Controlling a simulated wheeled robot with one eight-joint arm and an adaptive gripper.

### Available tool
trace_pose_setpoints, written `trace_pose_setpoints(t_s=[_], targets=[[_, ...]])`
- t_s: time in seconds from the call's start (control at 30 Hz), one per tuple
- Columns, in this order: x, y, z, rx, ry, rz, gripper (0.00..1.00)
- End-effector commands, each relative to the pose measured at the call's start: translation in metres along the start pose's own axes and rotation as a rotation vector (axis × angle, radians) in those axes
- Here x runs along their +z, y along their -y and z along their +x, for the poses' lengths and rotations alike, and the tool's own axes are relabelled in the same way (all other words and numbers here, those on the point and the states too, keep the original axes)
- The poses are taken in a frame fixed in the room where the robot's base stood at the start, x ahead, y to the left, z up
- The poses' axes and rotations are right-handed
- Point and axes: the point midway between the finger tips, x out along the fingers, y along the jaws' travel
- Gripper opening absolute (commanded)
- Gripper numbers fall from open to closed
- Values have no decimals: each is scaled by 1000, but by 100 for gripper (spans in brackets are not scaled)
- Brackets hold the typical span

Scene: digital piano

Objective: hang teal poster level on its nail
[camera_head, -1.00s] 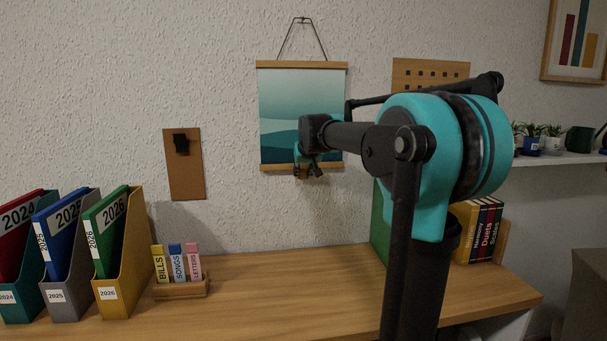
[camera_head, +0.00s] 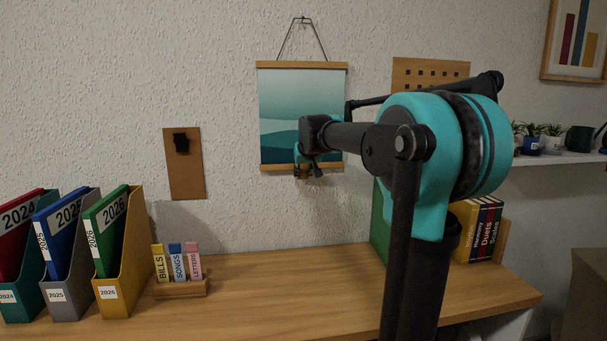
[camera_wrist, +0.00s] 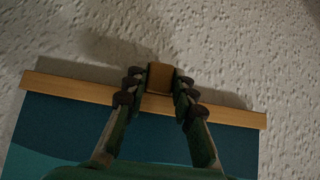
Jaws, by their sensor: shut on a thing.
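The teal poster (camera_head: 285,100) hangs against the wall with wooden bars at top and bottom. Its dark cord rises to a peak at the nail (camera_head: 302,19). The top bar (camera_head: 302,65) looks close to level in the head view. My gripper (camera_head: 308,172) is at the bottom bar, partly hidden behind my wrist. In the wrist view, my gripper (camera_wrist: 160,88) is shut on a small wooden tab (camera_wrist: 160,76) at the middle of the bottom bar (camera_wrist: 70,90). My arm hides the poster's lower right part in the head view.
Below is a wooden desk top (camera_head: 270,290) with magazine files (camera_head: 120,270) at left and a small card holder (camera_head: 180,288). A brown board (camera_head: 185,175) with a black clip hangs left of the poster. A slotted wooden panel (camera_head: 430,72) is to the right.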

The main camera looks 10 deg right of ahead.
Motion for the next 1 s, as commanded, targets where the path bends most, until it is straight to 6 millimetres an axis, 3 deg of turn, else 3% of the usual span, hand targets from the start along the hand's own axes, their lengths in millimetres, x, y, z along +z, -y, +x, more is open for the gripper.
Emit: trace_pose_setpoints(t_s=[0.03, 0.07, 0.27, 0.67, 1.0], targets=[[1, 0, 0, 0, 2, 0, 0], [1, 0, 0, 0, 3, 0, 26], [1, 0, 0, 0, 2, 0, 49], [1, 0, -8, 0, 2, 0, 49], [1, 0, -71, 0, 2, -1, 49]])
